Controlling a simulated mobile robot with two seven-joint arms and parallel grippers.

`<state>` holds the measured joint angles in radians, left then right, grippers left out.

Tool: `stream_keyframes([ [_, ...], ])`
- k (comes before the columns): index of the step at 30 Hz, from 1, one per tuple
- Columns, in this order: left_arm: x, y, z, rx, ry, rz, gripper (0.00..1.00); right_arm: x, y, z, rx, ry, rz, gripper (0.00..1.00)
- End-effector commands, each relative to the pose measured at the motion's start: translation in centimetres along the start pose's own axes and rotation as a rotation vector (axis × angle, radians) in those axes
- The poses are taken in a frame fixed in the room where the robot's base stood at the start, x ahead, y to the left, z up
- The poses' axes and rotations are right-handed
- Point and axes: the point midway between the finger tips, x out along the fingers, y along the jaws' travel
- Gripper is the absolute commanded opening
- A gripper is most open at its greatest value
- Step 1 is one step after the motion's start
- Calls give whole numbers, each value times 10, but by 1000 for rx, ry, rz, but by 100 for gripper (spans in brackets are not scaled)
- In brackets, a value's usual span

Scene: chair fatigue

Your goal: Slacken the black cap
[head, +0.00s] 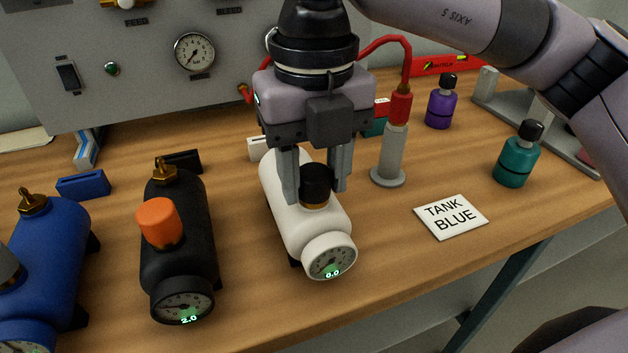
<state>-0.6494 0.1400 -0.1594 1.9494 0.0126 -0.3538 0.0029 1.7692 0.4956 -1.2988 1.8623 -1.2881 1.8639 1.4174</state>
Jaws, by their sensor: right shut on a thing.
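The black cap (316,186) sits upright on a brass neck on top of the white tank (284,215). My right gripper (317,192) points down from above, with its grey fingers on either side of the cap and shut on it. The white tank's round gauge (330,257) faces the front and reads 0.0. My left gripper is not in view.
A black tank (178,240) with an orange cap (158,222) reads 2.0, left of the white tank. A blue tank (50,250) stands further left. A grey post with a red top (393,150) is close on the right. A "TANK BLUE" card (450,217) lies near the front edge.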

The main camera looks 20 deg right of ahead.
Motion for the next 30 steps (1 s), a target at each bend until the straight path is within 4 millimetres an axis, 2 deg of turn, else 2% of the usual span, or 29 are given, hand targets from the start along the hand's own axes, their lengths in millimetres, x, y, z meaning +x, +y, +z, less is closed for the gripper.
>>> stream_keyframes([
  [11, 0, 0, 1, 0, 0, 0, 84, 1, 0, 0, -37, 2, -1, 12],
  [21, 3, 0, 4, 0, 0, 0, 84, 1, 0, 0, -341, 4, 0, 12],
  [30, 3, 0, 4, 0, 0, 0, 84, 1, 0, 0, -373, 3, 0, 12],
])
